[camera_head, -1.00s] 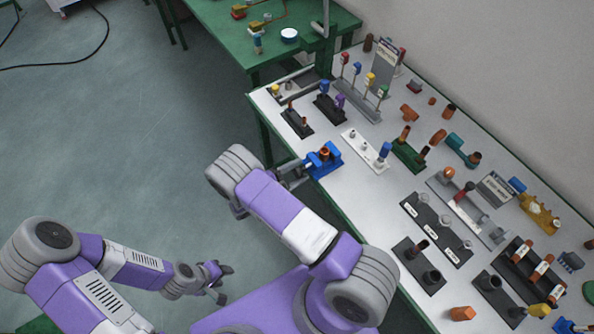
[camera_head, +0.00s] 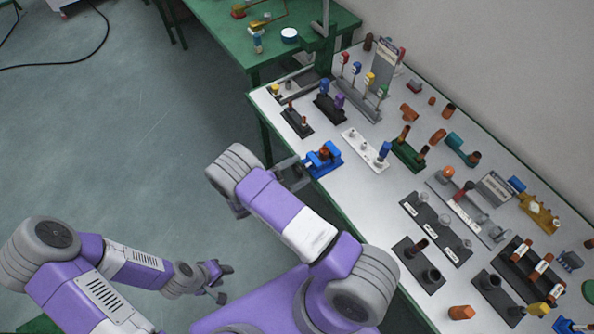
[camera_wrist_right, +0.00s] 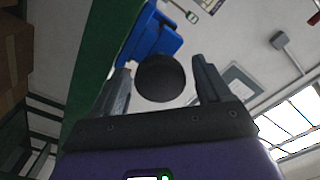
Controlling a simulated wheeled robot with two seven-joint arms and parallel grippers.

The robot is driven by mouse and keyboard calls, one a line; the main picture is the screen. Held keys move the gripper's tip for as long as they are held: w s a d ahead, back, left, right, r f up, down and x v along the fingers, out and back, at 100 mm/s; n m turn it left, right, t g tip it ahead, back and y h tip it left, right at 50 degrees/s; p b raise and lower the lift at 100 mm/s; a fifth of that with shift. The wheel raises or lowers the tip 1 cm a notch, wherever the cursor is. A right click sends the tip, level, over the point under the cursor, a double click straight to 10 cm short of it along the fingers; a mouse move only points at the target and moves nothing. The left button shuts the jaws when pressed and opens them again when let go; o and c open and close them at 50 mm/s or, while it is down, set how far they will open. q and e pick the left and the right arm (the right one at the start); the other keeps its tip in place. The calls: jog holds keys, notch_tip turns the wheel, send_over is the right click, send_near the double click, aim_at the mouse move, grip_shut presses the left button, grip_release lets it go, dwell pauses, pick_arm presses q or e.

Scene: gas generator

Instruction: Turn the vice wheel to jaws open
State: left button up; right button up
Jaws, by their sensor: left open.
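The blue vice (camera_head: 324,160) stands at the near left edge of the white table, with a brown round piece at its top. In the right wrist view, the vice's blue body (camera_wrist_right: 152,38) is ahead, and a dark round wheel (camera_wrist_right: 160,78) lies between my right gripper's fingertips. My right gripper (camera_head: 297,171) is beside the vice at the table edge. Its fingers are apart, with a visible gap between the wheel and the right-hand finger. My left gripper (camera_head: 227,283) is open and empty over the floor, away from the table.
The white table (camera_head: 350,210) carries several fixtures. A black block with pegs (camera_head: 297,123) and a white strip with a blue-topped peg (camera_head: 365,150) stand near the vice. A green table (camera_head: 215,25) is behind.

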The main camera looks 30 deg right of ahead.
jog(key=a, duration=0.7)
jog(key=shift+s+a, duration=0.3)
jog(key=shift+d+f, duration=0.1)
dwell(0.3)
